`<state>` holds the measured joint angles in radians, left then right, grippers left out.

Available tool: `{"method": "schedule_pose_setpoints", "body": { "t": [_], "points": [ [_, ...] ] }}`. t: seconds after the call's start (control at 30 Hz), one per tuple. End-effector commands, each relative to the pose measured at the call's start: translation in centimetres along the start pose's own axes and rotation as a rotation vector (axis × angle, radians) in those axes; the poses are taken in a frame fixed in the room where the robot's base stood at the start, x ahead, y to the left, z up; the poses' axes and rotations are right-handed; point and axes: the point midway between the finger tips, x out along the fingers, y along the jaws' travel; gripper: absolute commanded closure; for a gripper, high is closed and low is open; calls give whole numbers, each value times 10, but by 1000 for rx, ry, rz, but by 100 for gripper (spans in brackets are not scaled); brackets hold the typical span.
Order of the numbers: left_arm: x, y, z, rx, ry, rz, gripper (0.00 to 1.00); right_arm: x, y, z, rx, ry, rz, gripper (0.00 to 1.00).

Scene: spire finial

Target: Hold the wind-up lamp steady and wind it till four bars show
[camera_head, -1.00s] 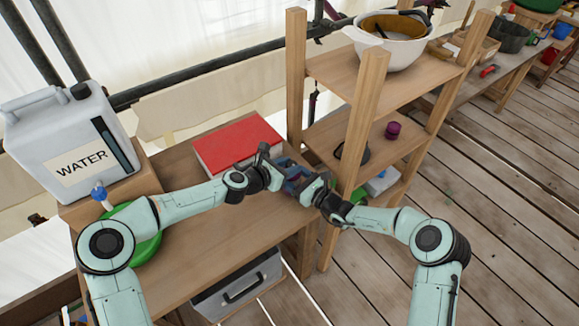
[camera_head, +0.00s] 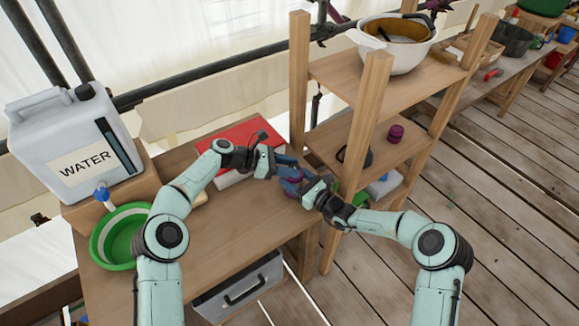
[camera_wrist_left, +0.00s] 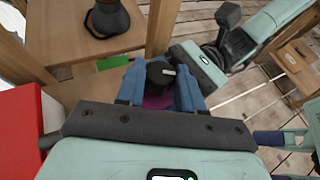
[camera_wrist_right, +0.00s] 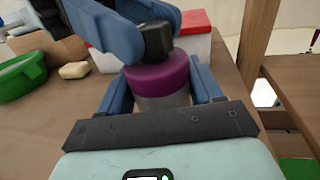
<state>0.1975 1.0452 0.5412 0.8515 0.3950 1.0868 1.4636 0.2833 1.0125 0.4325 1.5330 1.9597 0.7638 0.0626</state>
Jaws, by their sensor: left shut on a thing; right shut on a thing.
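The wind-up lamp (camera_wrist_right: 157,76) has a purple top over a greyish, see-through body. In the right wrist view it sits upright between the blue fingers of my right gripper (camera_head: 293,184), which is shut on its body. My left gripper (camera_head: 286,162) comes in from above and is shut on the dark knob (camera_wrist_left: 160,74) over the purple top. In the head view the fingers of both grippers hide most of the lamp. I cannot see any charge bars.
A wooden shelf unit (camera_head: 353,155) stands close to the right of my grippers. A red-lidded box (camera_head: 238,133) lies behind them on the bench (camera_head: 225,235). A green basin (camera_head: 112,240) and a water can (camera_head: 65,137) are at the left. The bench front is clear.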

Motion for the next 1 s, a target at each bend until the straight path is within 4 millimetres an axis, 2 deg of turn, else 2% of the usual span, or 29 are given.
{"method": "schedule_pose_setpoints", "body": {
  "t": [0.53,0.57,0.6,0.63,1.0],
  "points": [
    [0,0,-1,10,4,-19,94,1,3,-1,1,1,6,71],
    [0,0,-1,10,4,-19,57,1,3,-1,1,1,6,71],
    [0,0,-1,10,4,-19,44,1,3,-1,1,1,6,71],
    [0,0,-1,10,4,-19,37,1,3,-1,1,1,6,71],
    [-6,0,0,9,3,-18,37,0,1,-1,1,1,2,71]
  ]
}}
